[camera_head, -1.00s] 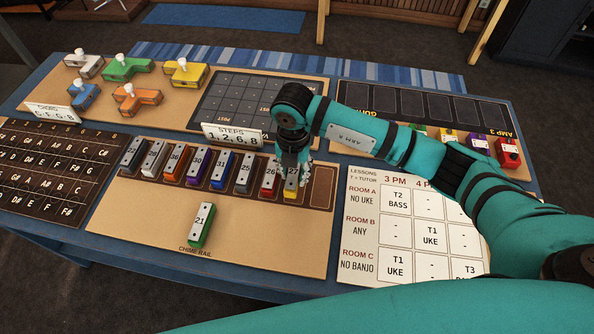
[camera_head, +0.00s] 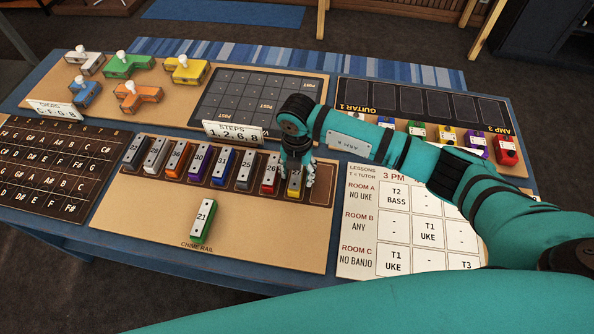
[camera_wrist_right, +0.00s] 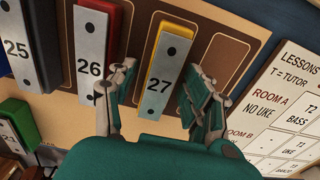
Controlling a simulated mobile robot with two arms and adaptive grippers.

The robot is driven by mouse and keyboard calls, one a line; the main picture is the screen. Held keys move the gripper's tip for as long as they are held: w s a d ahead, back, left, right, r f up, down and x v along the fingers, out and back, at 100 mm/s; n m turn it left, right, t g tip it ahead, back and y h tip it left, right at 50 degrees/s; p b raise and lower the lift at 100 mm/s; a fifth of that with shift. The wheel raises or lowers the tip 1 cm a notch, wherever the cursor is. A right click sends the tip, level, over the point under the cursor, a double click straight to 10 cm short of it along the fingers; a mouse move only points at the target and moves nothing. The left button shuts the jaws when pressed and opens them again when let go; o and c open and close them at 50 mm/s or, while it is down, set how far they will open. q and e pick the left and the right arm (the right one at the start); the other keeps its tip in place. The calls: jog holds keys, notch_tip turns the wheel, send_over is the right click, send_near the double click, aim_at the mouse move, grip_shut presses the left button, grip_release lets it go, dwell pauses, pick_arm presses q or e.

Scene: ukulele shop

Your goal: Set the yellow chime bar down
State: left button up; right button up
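The yellow chime bar (camera_head: 294,190), with a pale top marked 27, lies in a slot of the chime rail (camera_head: 262,222), just right of the red bar 26 (camera_head: 269,178). The yellow bar also shows in the right wrist view (camera_wrist_right: 164,78). My right gripper (camera_head: 298,182) is over it, hiding part of it in the head view. In the right wrist view its two fingers (camera_wrist_right: 162,97) are spread, one on each side of the bar, with gaps between. My left gripper is not in view.
Several other bars fill the slots to the left. The slot at the far right (camera_head: 318,190) is empty. A green bar 21 (camera_head: 203,222) lies apart at the front of the rail board. A lesson chart (camera_head: 372,238) lies to the right.

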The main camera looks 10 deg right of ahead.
aim_at(297, 172)
jog(key=shift+r, duration=0.1)
jog(key=shift+r, duration=0.2)
notch_tip(297, 172, up, 12)
jog(key=b, duration=0.1)
jog(key=shift+f+b, duration=0.15)
jog(key=shift+b, duration=0.2)
